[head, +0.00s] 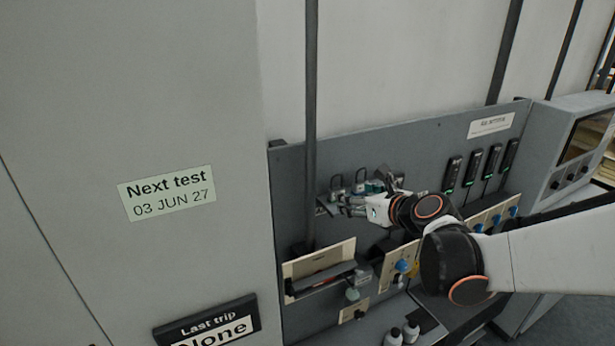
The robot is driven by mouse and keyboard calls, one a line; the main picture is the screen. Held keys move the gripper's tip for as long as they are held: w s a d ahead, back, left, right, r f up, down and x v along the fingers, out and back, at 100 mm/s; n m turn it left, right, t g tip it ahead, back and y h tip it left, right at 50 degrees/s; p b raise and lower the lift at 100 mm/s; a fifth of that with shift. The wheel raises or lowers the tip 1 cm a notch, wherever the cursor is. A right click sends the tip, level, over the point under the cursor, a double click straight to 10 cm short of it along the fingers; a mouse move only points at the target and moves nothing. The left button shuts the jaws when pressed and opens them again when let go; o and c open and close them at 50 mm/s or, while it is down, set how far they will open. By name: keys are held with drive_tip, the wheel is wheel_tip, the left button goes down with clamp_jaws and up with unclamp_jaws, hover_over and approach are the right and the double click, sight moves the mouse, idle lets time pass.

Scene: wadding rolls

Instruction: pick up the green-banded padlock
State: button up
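Several small padlocks with dark shackles sit in a row on a small shelf on the grey back panel, in the middle of the head view. The left padlock (337,190) and the one beside it (361,182) show above my gripper. A greenish patch (376,186) shows just behind my gripper, but it is too small to tell whether it is the green band. My gripper (346,206) reaches in from the right, right in front of the shelf, and hides part of the row. I cannot tell whether its fingers are apart or touch anything.
Black handheld units (473,168) hang to the right of my arm. A tan-fronted box (318,262) sticks out below left, near a vertical dark pole (311,120). A large grey cabinet (130,90) fills the left. White bottles (411,329) stand below.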

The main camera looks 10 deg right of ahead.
sight(337, 188)
drive_tip(key=b+x, duration=0.2)
drive_tip(key=x, duration=0.7)
drive_tip(key=shift+d, duration=0.1)
drive_tip(key=c, duration=1.2)
